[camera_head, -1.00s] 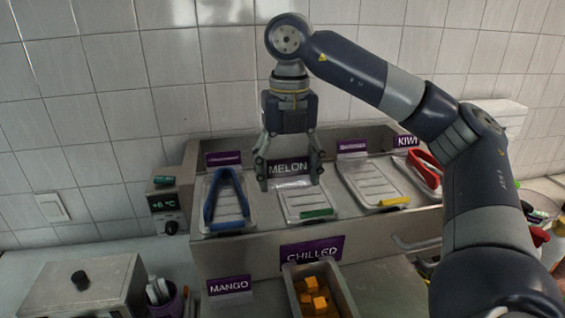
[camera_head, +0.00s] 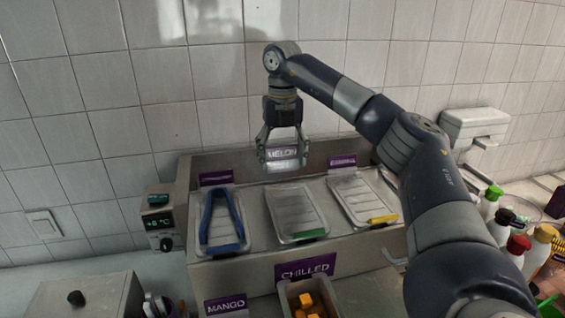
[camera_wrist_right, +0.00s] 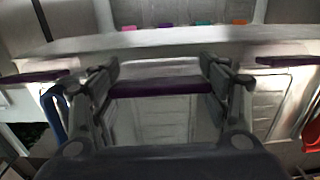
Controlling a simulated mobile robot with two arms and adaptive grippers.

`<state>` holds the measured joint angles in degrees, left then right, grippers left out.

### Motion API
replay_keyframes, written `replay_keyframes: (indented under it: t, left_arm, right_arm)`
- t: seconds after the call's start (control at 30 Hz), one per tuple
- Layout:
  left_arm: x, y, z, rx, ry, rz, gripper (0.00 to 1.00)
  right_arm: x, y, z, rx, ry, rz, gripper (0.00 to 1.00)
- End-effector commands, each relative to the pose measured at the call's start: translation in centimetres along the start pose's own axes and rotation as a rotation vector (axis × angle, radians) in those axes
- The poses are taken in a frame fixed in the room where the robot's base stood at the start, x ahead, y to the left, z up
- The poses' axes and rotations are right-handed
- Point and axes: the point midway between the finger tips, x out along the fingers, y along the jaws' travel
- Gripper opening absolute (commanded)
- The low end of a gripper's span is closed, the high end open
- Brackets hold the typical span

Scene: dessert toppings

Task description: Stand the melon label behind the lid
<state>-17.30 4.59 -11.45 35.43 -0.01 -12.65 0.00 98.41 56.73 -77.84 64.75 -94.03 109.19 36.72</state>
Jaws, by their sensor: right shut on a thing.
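In the right wrist view the label's purple edge (camera_wrist_right: 160,87) spans between the fingers, with the lid partly hidden. My left gripper is not in view.
Blue tongs (camera_head: 223,222) lie on the left lid. A lid with a yellow handle (camera_head: 366,203) is at right. Purple labels stand behind both: one at left (camera_head: 216,177), one at right (camera_head: 342,160). The steel housing's back wall (camera_head: 235,161) is close behind the gripper.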

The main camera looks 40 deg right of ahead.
Motion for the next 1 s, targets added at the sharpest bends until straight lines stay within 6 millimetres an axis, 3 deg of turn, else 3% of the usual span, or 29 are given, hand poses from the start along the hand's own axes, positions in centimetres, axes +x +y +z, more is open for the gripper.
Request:
replay_keyframes:
  t: [0.27, 0.97, 1.0]
  left_arm:
    - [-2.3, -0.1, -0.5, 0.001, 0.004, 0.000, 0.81]
    - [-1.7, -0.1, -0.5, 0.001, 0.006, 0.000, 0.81]
    - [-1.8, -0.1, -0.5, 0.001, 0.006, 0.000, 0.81]
  right_arm:
    - [2.9, -0.1, 0.0, 0.001, 0.003, -0.002, 0.45]
    - [4.8, -0.1, 0.0, 0.002, 0.000, 0.000, 0.45]
    - [4.7, -0.1, 0.1, 0.002, 0.000, 0.000, 0.76]
